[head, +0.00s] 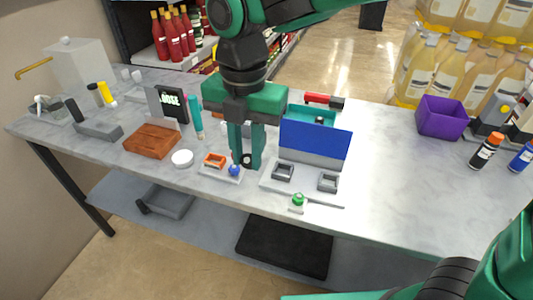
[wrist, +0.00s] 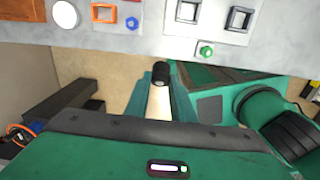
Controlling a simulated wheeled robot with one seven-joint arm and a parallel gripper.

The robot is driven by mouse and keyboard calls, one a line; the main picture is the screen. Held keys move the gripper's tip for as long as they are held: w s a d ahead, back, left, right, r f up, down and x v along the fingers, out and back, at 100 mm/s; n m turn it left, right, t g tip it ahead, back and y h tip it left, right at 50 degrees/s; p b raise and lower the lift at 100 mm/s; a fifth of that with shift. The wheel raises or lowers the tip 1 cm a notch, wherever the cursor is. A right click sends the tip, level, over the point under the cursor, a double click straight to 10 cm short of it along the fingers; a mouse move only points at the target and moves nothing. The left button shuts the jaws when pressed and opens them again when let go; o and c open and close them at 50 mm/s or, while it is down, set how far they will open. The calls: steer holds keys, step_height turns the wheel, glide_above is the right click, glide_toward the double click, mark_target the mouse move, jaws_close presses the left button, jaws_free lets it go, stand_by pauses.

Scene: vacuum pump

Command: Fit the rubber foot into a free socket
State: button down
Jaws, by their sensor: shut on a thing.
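My gripper (head: 246,158) points down over the front part of the table. It is shut on the rubber foot (head: 247,160), a small black round piece between the fingertips. In the wrist view the rubber foot (wrist: 162,74) shows at the ends of the fingers. Two dark square-rimmed sockets (head: 283,172) (head: 328,182) sit on a light plate to the right of the gripper. An orange square-rimmed socket (head: 215,160) sits on a smaller plate to the left. In the wrist view the left dark socket (wrist: 187,11) and right one (wrist: 238,18) look empty.
A blue and grey panel (head: 315,139) stands behind the dark sockets. A blue knob (head: 234,170) and a green knob (head: 298,199) are near the front edge. A white disc (head: 182,158) and brown block (head: 152,140) lie left.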

steer(key=shift+r, duration=0.1)
stand_by(0.3)
steer(key=w+d+f, duration=0.2)
steer(key=w, duration=0.1)
steer(key=w+d+f, duration=0.5)
steer(key=d, duration=0.1)
steer(key=shift+w+f, duration=0.2)
steer(key=shift+w, duration=0.2)
step_height(320, 180, down, 2)
steer(key=shift+s+a+f, duration=0.1)
steer(key=shift+s+f, duration=0.05)
steer(key=shift+f, duration=0.5)
steer(key=shift+f, duration=0.1)
steer(key=c, duration=1.5)
jaws_free()
steer(key=r, duration=1)
steer(key=shift+s+d+r, duration=0.1)
steer(key=shift+d+r, duration=0.15)
steer(key=shift+r, duration=0.1)
